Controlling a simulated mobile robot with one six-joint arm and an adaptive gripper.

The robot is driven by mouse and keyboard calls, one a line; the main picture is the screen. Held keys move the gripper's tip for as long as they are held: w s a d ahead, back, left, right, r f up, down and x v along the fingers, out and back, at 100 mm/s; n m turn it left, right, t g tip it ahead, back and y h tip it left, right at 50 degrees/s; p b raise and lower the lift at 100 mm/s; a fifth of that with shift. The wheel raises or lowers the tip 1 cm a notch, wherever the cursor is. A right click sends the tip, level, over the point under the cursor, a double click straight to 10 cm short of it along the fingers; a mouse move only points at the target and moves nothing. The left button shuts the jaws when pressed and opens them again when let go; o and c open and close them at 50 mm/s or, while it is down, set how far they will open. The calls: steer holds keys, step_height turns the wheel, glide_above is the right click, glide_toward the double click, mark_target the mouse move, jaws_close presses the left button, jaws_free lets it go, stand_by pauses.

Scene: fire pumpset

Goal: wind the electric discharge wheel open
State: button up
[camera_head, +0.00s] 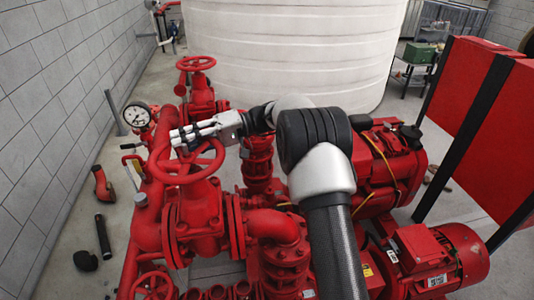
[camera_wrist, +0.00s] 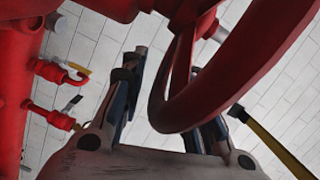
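A red spoked handwheel (camera_head: 187,166) sits on top of a red valve at left centre in the head view; no label shows whether it is the electric discharge wheel. My gripper (camera_head: 183,135) reaches in from the right, over the wheel's far side. In the wrist view my gripper (camera_wrist: 172,105) has its two dark fingers spread apart. The wheel's rim (camera_wrist: 185,110) crosses between them and covers part of the right finger. A gap shows between the left finger and the rim. Contact with the rim cannot be told.
Another red handwheel (camera_head: 196,63) stands behind, and a third (camera_head: 152,287) is low at the front. A pressure gauge (camera_head: 137,115) is left of the wheel. A white tank (camera_head: 290,50) fills the back. A red motor (camera_head: 440,262) and red cabinet (camera_head: 470,110) are right.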

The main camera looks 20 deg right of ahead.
mark_target(210, 142)
steer(key=m+t, duration=0.1)
steer(key=d+m+t, duration=0.1)
steer(key=t, duration=0.1)
steer(key=d+m+t, duration=0.1)
steer(key=t, duration=0.1)
steer(key=shift+s+r+m+h+p, duration=0.15)
steer(key=shift+s+m+h+p, duration=0.15)
steer(key=shift+h+p, duration=0.1)
steer(key=m+t+h+p, duration=0.1)
steer(key=t, duration=0.1)
steer(key=d+m+t+h+p, duration=0.1)
steer(key=s+d+m+t+p, duration=0.1)
steer(key=m+t+p, duration=0.1)
steer(key=shift+s+r+t+h, duration=0.1)
steer(key=shift+r+t+h, duration=0.05)
steer(key=shift+t+h, duration=0.2)
steer(key=b+v, duration=0.2)
steer(key=v, duration=1.5)
steer(key=shift+d, duration=0.25)
